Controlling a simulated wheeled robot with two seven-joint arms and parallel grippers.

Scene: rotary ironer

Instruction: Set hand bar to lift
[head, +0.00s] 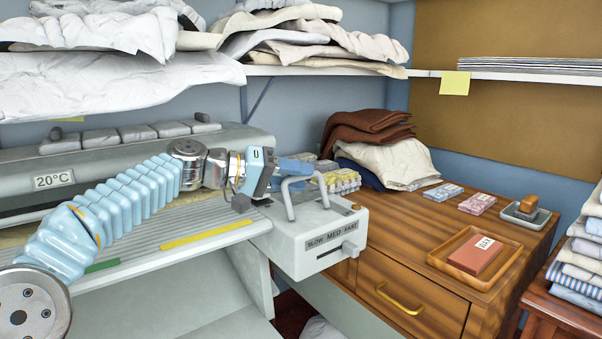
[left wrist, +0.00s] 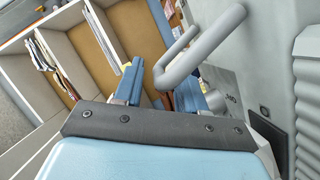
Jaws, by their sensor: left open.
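The hand bar (head: 291,203) is a grey bent bar on top of the ironer's right end housing (head: 300,241). In the left wrist view the hand bar (left wrist: 204,48) runs slanting across, close to the fingers. My left gripper (head: 288,174) comes in from the left at the bar's upper part, with its blue fingers partly behind it. In the left wrist view the left gripper (left wrist: 158,88) is open, with the bar's bend near the gap. I cannot tell whether it touches. A dark plate (left wrist: 229,92) with partly hidden lettering lies beside the bar. My right gripper is not in view.
A speed slider (head: 349,249) marked SLOW MED FAST is on the housing's front. A wooden cabinet (head: 400,273) with a tray (head: 440,257) stands to the right. Folded brown cloths (head: 365,132) lie behind. Shelves of linen hang above.

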